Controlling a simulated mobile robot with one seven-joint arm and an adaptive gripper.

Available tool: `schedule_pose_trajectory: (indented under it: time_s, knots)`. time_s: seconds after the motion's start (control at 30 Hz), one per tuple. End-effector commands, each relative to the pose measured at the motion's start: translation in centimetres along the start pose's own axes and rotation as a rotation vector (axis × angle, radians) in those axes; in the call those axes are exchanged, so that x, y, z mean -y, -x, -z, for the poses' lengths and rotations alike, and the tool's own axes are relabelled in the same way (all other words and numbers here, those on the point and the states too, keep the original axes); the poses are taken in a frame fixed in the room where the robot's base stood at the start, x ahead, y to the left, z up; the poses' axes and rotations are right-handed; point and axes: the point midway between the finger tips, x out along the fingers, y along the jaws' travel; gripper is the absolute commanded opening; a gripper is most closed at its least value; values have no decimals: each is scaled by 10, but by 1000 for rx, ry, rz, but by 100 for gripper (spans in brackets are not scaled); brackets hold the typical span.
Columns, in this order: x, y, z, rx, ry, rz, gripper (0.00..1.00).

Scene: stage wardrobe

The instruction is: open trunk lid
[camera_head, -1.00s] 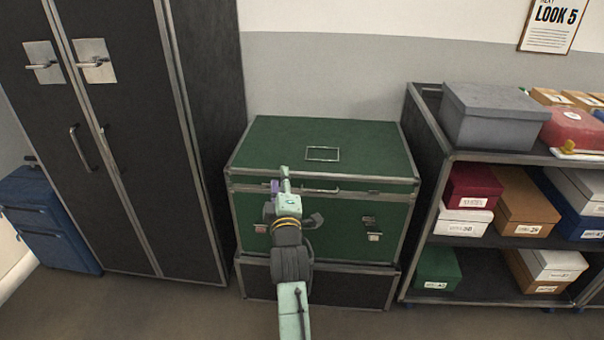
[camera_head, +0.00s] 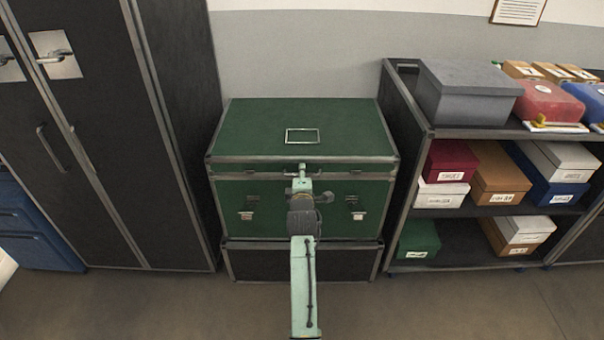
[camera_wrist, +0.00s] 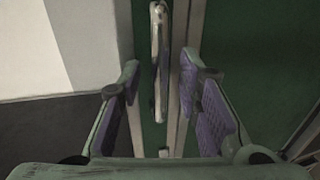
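The green trunk (camera_head: 225,186) with metal edging stands against the wall. Its lid (camera_head: 345,135) is down flat and bears a small metal frame on top. My gripper (camera_head: 302,172) is at the middle of the trunk's front, by the lid's lower edge. In the wrist view, its two purple-padded fingers (camera_wrist: 163,105) are apart, with the metal handle (camera_wrist: 160,60) running between them. I cannot tell whether either finger touches it. A left latch (camera_head: 248,208) and a right latch (camera_head: 355,208) show on the trunk's front below the lid seam.
The trunk rests on a dark base box (camera_head: 255,265). A tall black wardrobe case (camera_head: 180,120) stands close on the left. A black shelf unit (camera_head: 405,165) with several boxes stands close on the right. The floor (camera_head: 420,305) in front is clear.

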Motion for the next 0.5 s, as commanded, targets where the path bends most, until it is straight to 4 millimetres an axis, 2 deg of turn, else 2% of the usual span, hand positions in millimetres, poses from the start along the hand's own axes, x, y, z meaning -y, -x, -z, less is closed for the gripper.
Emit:
schedule_pose_trajectory:
  time_s: [0.1,0.37,0.5]
  knots:
    - [0,-7,0,0,0,1,31]
    - [0,-8,0,0,0,-1,31]
    - [0,-8,0,0,0,0,24]
